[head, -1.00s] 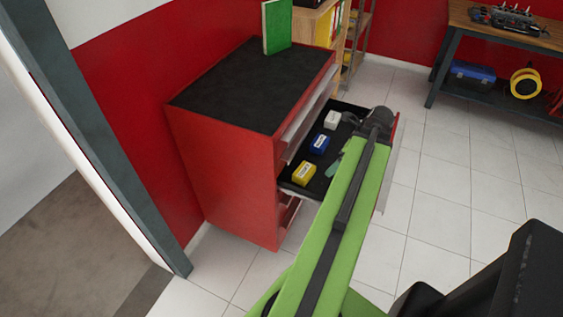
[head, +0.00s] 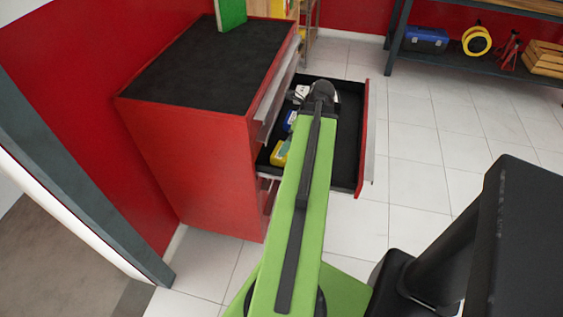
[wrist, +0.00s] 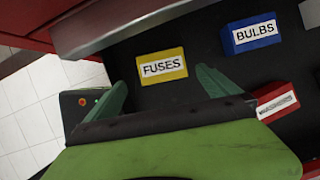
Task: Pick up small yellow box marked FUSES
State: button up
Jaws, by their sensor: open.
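The small yellow box marked FUSES (wrist: 162,66) lies in the open drawer, its label facing up in the wrist view. In the head view the yellow box (head: 279,154) is partly covered by my arm. My gripper (wrist: 161,78) is open, with its green fingers apart on the left and right of the box's near side. The box is just beyond or between the fingertips; I cannot tell the height gap. In the head view the gripper is mostly hidden behind my arm.
Tiled floor is clear to the right.

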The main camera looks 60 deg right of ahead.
jog(key=b+x, duration=0.2)
jog(key=x, duration=0.2)
jog(key=shift+r, duration=0.1)
jog(key=b+x, duration=0.4)
jog(key=x, duration=0.1)
jog(key=shift+d+b, duration=0.15)
jog(key=shift+b, duration=0.25)
jog(key=c, duration=1.3)
jog(key=shift+r+p, duration=0.1)
jog(key=shift+p, duration=0.2)
